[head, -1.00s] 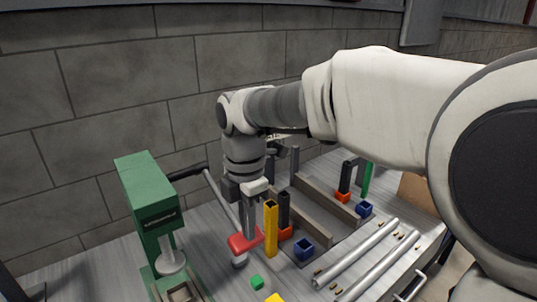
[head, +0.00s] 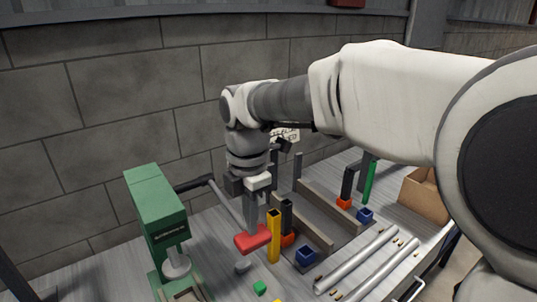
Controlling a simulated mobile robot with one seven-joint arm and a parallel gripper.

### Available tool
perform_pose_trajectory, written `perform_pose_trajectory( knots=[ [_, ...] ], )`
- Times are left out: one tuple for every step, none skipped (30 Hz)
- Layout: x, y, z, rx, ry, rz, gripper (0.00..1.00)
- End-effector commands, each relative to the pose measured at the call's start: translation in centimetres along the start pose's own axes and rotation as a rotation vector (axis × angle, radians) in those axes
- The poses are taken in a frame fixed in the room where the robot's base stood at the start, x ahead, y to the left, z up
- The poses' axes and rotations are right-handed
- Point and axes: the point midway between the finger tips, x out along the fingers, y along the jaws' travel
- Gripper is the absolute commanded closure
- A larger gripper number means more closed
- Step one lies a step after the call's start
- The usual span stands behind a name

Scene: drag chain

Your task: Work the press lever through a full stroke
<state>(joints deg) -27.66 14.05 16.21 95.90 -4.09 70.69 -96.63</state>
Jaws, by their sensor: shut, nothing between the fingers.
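The green press (head: 157,209) stands at the left of the bench, its round grey ram (head: 177,267) hanging over the base. Its lever (head: 229,204) runs from a black shaft (head: 192,184) down and right to a red handle (head: 252,239). My gripper (head: 252,222) points down at the red handle, with its fingers shut and nothing held. The fingertips end at or behind the handle's top, so I cannot tell whether they touch it.
A small pale disc (head: 242,266) lies below the handle. A yellow post (head: 273,236) stands close to its right, with a blue box (head: 305,256) beyond. A green cube (head: 260,287) is in front. Grey rods (head: 357,262) and a cardboard box (head: 424,195) are at right.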

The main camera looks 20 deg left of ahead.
Motion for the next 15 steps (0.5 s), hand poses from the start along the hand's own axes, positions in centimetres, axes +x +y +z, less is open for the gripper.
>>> perform_pose_trajectory(
  knots=[
    [-1.5, 0.0, 0.0, 0.001, 0.0, 0.002, 1.0],
    [-2.0, 0.0, 0.0, 0.001, 0.0, 0.002, 1.0],
    [-2.6, 0.0, 0.1, 0.001, 0.0, 0.002, 1.0],
    [-3.0, 0.0, 0.1, 0.001, 0.0, 0.002, 1.0],
    [-3.5, 0.0, 0.1, 0.001, 0.0, 0.002, 1.0],
    [-4.1, 0.0, 0.1, 0.001, 0.0, 0.002, 1.0],
    [-4.5, 0.0, 0.1, 0.001, 0.0, 0.002, 1.0],
    [-5.0, 0.0, 0.1, 0.001, 0.0, 0.002, 1.0],
    [-5.6, 0.0, 0.1, 0.001, 0.0, 0.002, 1.0],
    [-6.0, 0.0, 0.1, 0.001, 0.0, 0.002, 1.0],
    [-6.5, 0.0, 0.1, 0.001, 0.0, 0.001, 1.0],
    [-7.1, 0.0, 0.1, 0.001, 0.0, 0.001, 1.0],
    [-7.5, 0.0, 0.1, 0.001, 0.0, 0.001, 1.0],
    [-8.0, 0.0, 0.0, 0.001, 0.0, 0.001, 1.0],
    [-8.5, 0.0, 0.0, 0.001, 0.0, 0.001, 1.0]
  ],
)
